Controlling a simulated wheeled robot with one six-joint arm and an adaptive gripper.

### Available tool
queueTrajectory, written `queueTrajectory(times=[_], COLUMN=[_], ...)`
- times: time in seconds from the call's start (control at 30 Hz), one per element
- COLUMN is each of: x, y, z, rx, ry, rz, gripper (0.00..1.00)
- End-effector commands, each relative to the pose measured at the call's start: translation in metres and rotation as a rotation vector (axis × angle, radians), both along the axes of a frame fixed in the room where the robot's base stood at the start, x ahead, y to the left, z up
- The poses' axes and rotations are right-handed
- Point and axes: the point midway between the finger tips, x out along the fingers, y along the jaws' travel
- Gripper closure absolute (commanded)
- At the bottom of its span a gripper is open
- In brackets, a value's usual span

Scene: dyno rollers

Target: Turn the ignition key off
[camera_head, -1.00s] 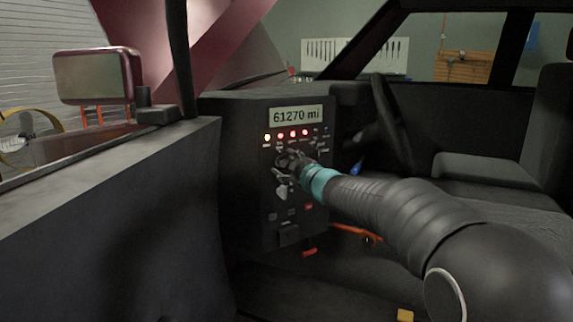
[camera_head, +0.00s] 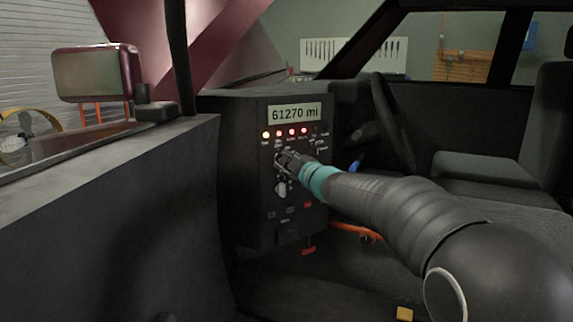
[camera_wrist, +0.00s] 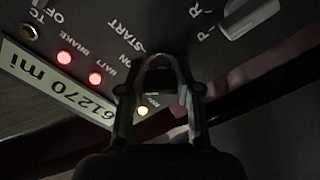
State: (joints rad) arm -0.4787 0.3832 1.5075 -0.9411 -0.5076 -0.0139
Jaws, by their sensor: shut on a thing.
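The dash panel (camera_head: 255,205) stands upright ahead, with a display (camera_head: 294,114) reading 61270 mi and a row of lit lamps below it, one yellow and three red. My gripper (camera_head: 283,158) reaches in from the right to the panel below the lamps. In the wrist view, my gripper (camera_wrist: 160,65) is shut at the panel beside the START and ON labels. The ignition key is hidden between and behind the fingers, so its angle cannot be read.
A pale selector knob (camera_head: 281,190) sits just below my gripper; it also shows near the P and R marks in the wrist view (camera_wrist: 248,16). The steering wheel (camera_head: 393,125) is to the right. The door (camera_head: 110,215) fills the left.

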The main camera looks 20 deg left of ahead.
Motion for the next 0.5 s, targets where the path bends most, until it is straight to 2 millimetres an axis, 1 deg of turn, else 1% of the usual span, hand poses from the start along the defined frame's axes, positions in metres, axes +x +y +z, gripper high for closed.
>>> queueTrajectory(times=[0.03, 0.5], x=[0.0001, -0.0005], y=[0.0014, 0.0019], z=[0.0030, 0.0042], rx=[-0.011, -0.258], ry=[-0.028, -0.329], rz=[0.002, 0.000], gripper=[1.00, 1.00])
